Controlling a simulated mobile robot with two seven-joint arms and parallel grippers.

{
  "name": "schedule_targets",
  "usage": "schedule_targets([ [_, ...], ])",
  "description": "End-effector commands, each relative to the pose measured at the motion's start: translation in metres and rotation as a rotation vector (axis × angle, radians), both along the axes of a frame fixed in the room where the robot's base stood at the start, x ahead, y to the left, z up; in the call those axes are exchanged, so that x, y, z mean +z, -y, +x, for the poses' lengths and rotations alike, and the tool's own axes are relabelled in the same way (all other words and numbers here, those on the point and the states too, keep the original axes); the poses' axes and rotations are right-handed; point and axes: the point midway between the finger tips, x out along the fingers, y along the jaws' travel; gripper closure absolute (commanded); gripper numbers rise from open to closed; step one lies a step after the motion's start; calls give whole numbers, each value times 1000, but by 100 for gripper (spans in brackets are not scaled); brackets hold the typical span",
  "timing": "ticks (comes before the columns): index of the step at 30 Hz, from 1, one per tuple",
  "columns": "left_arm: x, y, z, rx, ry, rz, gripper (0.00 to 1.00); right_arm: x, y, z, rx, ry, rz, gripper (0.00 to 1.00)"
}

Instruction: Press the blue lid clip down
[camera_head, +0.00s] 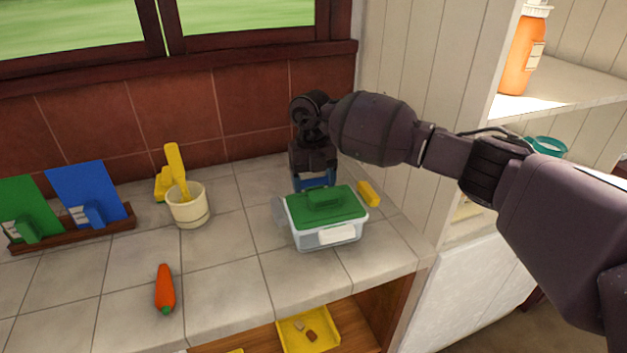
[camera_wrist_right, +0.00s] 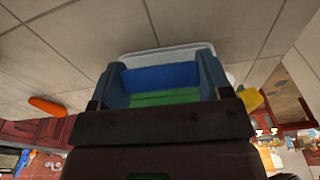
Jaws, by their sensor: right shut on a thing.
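The plastic box (camera_head: 328,234) with a green lid (camera_head: 330,208) sits on the tiled counter, with a white label on its front. My right gripper (camera_head: 315,182) reaches down at the box's back edge. In the right wrist view, its two fingers (camera_wrist_right: 161,88) stand on either side of the blue lid clip (camera_wrist_right: 160,77), shut on it. The green lid shows just below the clip there (camera_wrist_right: 165,97). The head view does not show clearly whether the clip is up or down, because the gripper covers it. My left gripper is not in view.
A yellow block (camera_head: 369,193) lies right of the box, near the wall. A cream cup (camera_head: 188,207) with a yellow tool stands to the left. A carrot (camera_head: 165,289) lies at the front left. Green and blue boards stand in a wooden rack (camera_head: 75,228).

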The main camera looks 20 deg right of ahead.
Motion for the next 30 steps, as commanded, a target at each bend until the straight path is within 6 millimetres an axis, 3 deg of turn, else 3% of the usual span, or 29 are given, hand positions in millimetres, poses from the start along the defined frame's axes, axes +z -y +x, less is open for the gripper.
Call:
schedule_targets([
  [14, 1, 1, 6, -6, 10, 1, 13, -2, 0, 0, -1, -85, 2, 50],
  [15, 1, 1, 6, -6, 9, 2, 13, -2, 0, 0, -1, -85, 2, 27],
  [20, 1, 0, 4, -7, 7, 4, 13, -2, 0, 0, -1, -84, 2, 3],
  [30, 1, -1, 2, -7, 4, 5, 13, -1, 0, 0, -1, -83, 3, 0],
])
